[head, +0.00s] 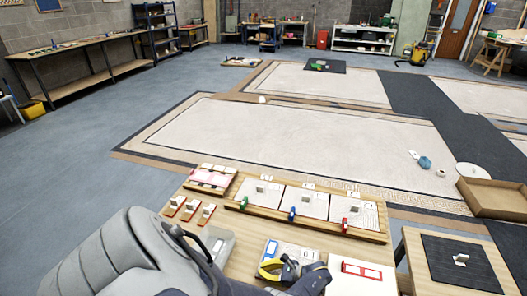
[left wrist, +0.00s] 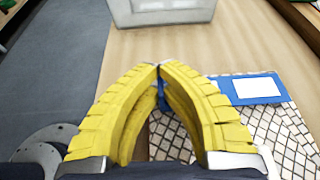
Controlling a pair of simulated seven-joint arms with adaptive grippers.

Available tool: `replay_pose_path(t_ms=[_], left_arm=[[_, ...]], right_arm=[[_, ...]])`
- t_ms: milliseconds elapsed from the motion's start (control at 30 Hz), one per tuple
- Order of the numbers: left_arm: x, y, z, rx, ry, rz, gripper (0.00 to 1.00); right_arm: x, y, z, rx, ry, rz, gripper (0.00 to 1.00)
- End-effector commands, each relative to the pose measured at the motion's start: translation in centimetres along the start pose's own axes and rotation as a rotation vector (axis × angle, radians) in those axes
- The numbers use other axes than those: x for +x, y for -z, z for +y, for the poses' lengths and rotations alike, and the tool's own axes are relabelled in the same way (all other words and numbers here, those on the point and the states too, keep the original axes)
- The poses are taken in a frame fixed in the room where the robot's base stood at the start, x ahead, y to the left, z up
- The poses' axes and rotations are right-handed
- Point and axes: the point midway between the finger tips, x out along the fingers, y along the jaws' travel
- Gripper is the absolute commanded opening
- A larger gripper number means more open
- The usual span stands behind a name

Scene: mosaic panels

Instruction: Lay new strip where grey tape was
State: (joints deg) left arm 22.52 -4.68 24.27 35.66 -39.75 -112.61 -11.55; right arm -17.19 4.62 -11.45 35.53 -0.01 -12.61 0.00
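My left gripper (head: 270,268) has yellow fingers and hangs over a mosaic panel (head: 297,252) at the front of the wooden workbench. In the left wrist view its fingertips (left wrist: 158,67) meet; a blue patch shows in the gap behind them, and I cannot tell whether it is held. A blue-framed card (left wrist: 257,89) lies on the panel's edge. Three small red-based pieces with pale blocks (head: 190,210) lie at the bench's left. A wooden tray (head: 205,189) holds pink and white pieces. No grey tape is clearly visible. My right gripper is not in view.
A long board (head: 375,236) holds three panels, with green (head: 243,202), blue (head: 292,214) and red (head: 345,225) clips along its front. A white panel (head: 345,288) carries a red card (head: 361,270). A grey bin (head: 216,240) stands behind my gripper. A side table holds a black mat (head: 445,275).

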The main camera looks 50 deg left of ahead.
Motion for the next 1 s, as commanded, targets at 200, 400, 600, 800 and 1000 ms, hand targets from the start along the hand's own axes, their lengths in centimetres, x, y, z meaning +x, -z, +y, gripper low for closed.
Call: replay_pose_path(t_ms=[200,400,600,800,1000], left_arm=[[0.21,0.41,0.09,0.000,-0.001,-0.001,0.00],[0.21,0.41,0.10,0.000,-0.001,-0.001,0.00],[0.28,0.60,0.04,0.000,0.000,-0.001,0.07],[0.28,0.61,0.07,0.001,0.000,-0.001,0.27],[0.28,0.61,0.09,0.001,0.000,-0.001,0.27]], right_arm=[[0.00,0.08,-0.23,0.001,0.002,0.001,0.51],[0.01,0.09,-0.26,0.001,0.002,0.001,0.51],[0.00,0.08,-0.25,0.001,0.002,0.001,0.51],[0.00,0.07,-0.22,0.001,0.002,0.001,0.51],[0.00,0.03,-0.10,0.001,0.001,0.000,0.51]])
